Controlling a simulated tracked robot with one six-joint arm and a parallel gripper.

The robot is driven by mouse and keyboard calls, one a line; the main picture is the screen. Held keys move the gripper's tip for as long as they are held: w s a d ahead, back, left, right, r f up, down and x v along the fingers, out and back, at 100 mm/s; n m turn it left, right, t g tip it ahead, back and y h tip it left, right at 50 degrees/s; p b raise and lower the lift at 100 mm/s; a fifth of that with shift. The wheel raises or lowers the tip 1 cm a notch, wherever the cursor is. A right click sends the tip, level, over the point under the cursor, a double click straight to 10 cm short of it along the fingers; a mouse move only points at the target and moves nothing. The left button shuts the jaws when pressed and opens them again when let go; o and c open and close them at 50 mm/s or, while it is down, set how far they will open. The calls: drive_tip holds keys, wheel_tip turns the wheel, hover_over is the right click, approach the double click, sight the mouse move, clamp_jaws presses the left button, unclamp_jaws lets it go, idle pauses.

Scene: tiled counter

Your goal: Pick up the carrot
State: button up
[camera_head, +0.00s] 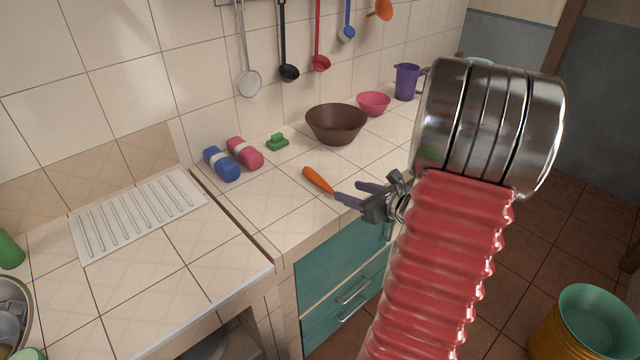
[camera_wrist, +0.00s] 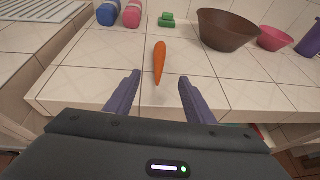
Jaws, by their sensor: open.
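The orange carrot (camera_head: 318,180) lies on the tiled counter near its front edge, its thin end toward my gripper. My gripper (camera_head: 353,193) is open and empty, just in front of the carrot at the counter's edge. In the wrist view the carrot (camera_wrist: 160,62) lies ahead, lined up with the gap between the two purple fingers (camera_wrist: 158,88). The fingers do not touch the carrot. The whole carrot shows in the wrist view.
Behind the carrot stand a brown bowl (camera_head: 336,125), a pink bowl (camera_head: 373,104) and a purple jug (camera_head: 407,82). A green block (camera_head: 277,143), a pink roll (camera_head: 244,153) and a blue roll (camera_head: 221,164) lie to the left. The tiles right around the carrot are clear.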

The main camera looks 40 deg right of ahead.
sight(327, 184)
drive_tip(key=shift+w, duration=0.1)
drive_tip(key=x, duration=0.8)
drive_tip(key=shift+w+f, duration=0.1)
drive_tip(key=shift+w, duration=0.1)
drive_tip(key=shift+x, duration=2.55)
drive_tip(key=shift+a, duration=0.1)
drive_tip(key=c, duration=1.2)
